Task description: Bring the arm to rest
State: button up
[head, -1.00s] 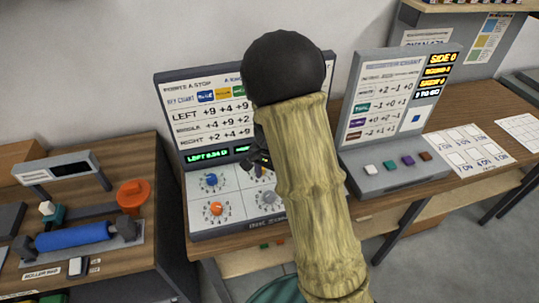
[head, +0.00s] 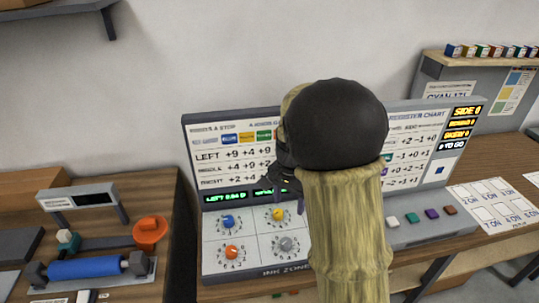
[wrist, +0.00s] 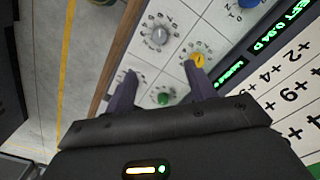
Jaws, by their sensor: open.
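My arm rises through the middle of the head view and ends in a dark rounded joint. My gripper (head: 285,193) is partly hidden behind it, in front of the ink zone console (head: 212,256), near the yellow knob (head: 278,214). In the wrist view my gripper (wrist: 161,88) has its two purple fingers spread apart with nothing held between them. Past the fingers are the yellow knob (wrist: 197,60), a grey knob (wrist: 159,36) and a green knob (wrist: 165,98). I cannot tell how far the fingertips are from the panel.
The register console (head: 436,232) with coloured buttons stands close on the right, partly behind my arm. At left, a blue roller (head: 85,267) and an orange knob (head: 150,232) occupy another bench. A wall shelf (head: 55,17) juts out at upper left.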

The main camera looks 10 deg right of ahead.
jog(key=s+f+n+t, duration=0.1)
jog(key=s+n+t, duration=0.1)
jog(key=s+n, duration=0.7)
jog(key=s, duration=0.5)
jog(key=shift+s+f+t, duration=0.25)
jog(key=shift+f+t, duration=0.05)
jog(key=shift+f, duration=0.1)
dwell(1.4)
jog(key=shift+w+a, duration=0.1)
jog(key=c, duration=0.4)
